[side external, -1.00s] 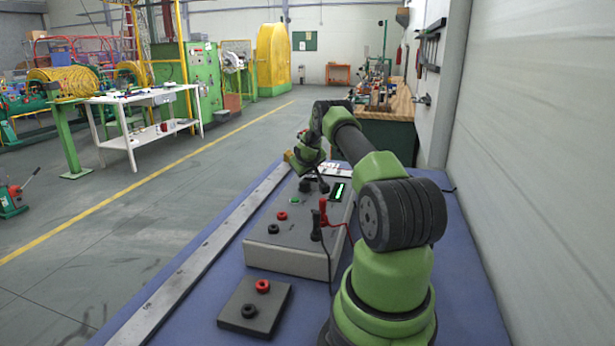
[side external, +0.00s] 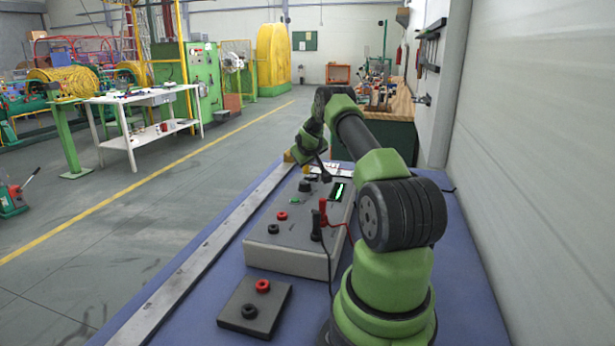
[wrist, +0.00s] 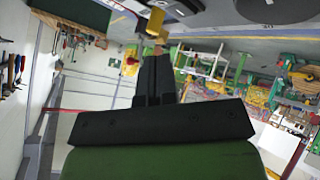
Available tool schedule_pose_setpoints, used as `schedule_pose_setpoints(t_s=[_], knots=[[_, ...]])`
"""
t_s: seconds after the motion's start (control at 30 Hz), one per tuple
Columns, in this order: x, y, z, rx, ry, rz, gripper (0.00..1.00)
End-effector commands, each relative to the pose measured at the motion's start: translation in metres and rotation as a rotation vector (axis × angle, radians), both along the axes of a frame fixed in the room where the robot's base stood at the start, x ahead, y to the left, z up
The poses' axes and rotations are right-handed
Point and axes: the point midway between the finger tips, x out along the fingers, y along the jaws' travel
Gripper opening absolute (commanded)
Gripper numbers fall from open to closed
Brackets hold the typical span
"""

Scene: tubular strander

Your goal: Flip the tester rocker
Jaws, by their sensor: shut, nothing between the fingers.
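The tester (side external: 290,255) is a light grey box on the blue bench. Its top carries a black knob (side external: 305,186), a small green part (side external: 295,201) that may be the rocker, a lit green display (side external: 338,192), and red and black sockets. I cannot tell the rocker's tilt. My gripper (side external: 327,175) is above the far end of the tester, apart from the knob. In the wrist view, its dark fingers (wrist: 156,57) are together and hold nothing.
Red and black plugs with leads (side external: 322,215) stand on the tester's right side. A dark socket block (side external: 254,306) lies in front. A metal rail (side external: 190,275) runs along the bench's left edge. A yellowish block (wrist: 156,24) shows beyond my fingertips. A wall bounds the right.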

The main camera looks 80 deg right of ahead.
Motion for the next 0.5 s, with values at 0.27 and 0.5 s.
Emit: schedule_pose_setpoints(t_s=[0.27, 0.5], knots=[[-0.004, 0.000, 0.028, -0.002, -0.002, -0.001, 0.00], [-0.005, 0.000, 0.034, 0.000, 0.000, 0.001, 0.00]])
